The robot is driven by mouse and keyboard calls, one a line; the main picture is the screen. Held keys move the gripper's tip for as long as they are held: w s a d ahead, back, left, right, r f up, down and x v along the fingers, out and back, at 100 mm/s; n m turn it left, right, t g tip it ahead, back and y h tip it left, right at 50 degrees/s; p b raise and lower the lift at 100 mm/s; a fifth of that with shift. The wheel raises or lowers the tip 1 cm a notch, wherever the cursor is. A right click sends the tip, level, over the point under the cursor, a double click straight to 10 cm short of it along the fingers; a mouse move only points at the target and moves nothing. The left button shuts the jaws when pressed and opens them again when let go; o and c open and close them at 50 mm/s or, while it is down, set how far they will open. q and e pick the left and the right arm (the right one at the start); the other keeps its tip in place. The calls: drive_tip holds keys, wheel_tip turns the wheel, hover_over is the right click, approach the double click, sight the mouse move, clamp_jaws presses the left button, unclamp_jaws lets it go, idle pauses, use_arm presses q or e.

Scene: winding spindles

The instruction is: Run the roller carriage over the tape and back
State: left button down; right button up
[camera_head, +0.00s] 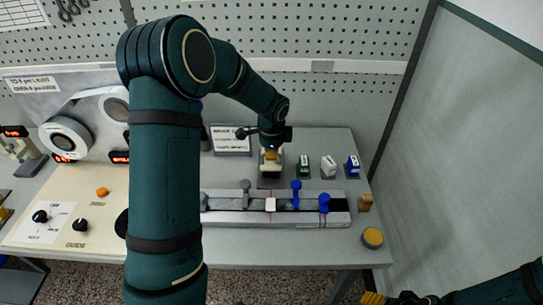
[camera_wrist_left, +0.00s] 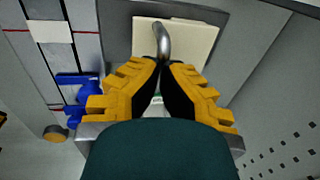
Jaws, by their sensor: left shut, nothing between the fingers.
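A cream block (camera_head: 270,176) with a dark surround sits on the table behind the rail. In the left wrist view the cream block (camera_wrist_left: 195,43) carries a curved metal handle (camera_wrist_left: 162,36); I take this to be the roller carriage. My left gripper (camera_head: 271,153) is over it, fingers pointing down. In the wrist view its yellow fingers (camera_wrist_left: 164,63) are shut and empty at the handle's near end; whether they touch it is unclear. A white tape piece (camera_head: 271,204) lies across the grey rail (camera_head: 230,217). My right gripper (camera_head: 374,298) is partly visible at the bottom edge.
Green, white and blue small blocks (camera_head: 328,166) stand right of my left gripper. A round yellow-topped piece (camera_head: 373,237) is at the front right corner. My left arm hides the table's left middle.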

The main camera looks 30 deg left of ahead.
use_arm(q)
drive_tip(key=shift+f, duration=0.1)
drive_tip(key=c, duration=1.5)
unclamp_jaws()
drive_tip(key=shift+a, duration=0.1)
drive_tip(key=shift+c, duration=0.2)
drive_tip(key=o, duration=0.5)
drive_tip(key=shift+w, duration=0.15)
drive_tip(key=shift+w+f, duration=0.1)
drive_tip(key=shift+r, duration=0.2)
drive_tip(key=r, duration=0.4)
drive_tip(key=s+r, duration=0.1)
drive_tip(key=r, duration=0.2)
drive_tip(key=s+d+r, duration=0.1)
drive_tip(key=r, duration=0.3)
drive_tip(key=shift+s+d+r, duration=0.1)
drive_tip(key=shift+r, duration=0.2)
